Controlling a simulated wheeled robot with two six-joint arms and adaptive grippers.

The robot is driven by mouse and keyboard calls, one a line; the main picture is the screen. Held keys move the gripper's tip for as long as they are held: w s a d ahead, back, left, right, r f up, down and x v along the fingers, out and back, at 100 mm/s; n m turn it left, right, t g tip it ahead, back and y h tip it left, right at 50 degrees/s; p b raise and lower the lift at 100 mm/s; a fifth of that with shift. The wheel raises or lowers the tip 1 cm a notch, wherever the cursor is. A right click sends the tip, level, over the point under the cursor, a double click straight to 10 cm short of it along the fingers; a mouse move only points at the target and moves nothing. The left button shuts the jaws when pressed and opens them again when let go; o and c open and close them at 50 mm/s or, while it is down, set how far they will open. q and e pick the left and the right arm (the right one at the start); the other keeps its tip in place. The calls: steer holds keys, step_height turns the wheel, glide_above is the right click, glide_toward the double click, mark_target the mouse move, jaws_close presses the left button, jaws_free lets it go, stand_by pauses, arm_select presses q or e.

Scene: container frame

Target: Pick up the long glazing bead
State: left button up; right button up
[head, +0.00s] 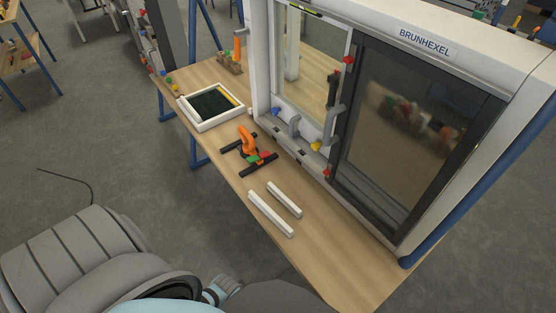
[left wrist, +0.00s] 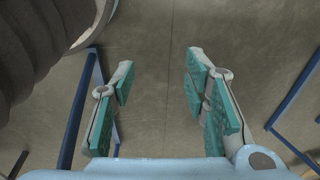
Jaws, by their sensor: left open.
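Two white bars lie side by side on the wooden table in the head view. The longer one, the long glazing bead (head: 270,213), is nearer the table's front edge. The shorter bead (head: 285,199) lies just behind it, towards the frame. My left gripper (left wrist: 160,75) is open and empty in the left wrist view, with its teal-padded fingers wide apart over bare floor. No bead shows in that view. My right gripper is not in view.
The table (head: 338,262) is clear to the right of the beads. An orange-handled tool (head: 246,142) with dark bars lies left of them, and a white-rimmed tray (head: 208,124) is farther left. The large BRUNHEXEL window frame (head: 375,125) stands along the back.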

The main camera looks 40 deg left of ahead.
arm_select(q)
steer(key=w+r+m, duration=0.2)
steer(key=w+r, duration=0.4)
step_height(320, 180, up, 21)
steer(key=m+p, duration=0.2)
steer(key=m, duration=0.7)
glide_above(270, 210)
steer(key=s+d, duration=0.1)
steer(key=s, duration=0.3)
steer(key=shift+d+h, duration=0.1)
steer(key=shift+h, duration=0.2)
steer(key=w+a+r+m+g, duration=0.1)
steer(key=w+a+r+m, duration=0.1)
steer(key=w+r+m, duration=0.5)
steer(key=shift+n, duration=0.4)
steer(key=s+f+b, duration=0.1)
steer(key=f, duration=0.3)
steer(key=s+f+b, duration=0.1)
steer(key=f, duration=0.3)
steer(key=s+f+b, duration=0.1)
steer(key=f, duration=0.4)
steer(key=shift+d+b, duration=0.35)
steer(key=shift+b, duration=0.05)
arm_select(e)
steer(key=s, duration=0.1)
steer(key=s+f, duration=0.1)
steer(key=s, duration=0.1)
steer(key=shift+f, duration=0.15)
arm_select(q)
steer(key=shift+c, duration=0.6)
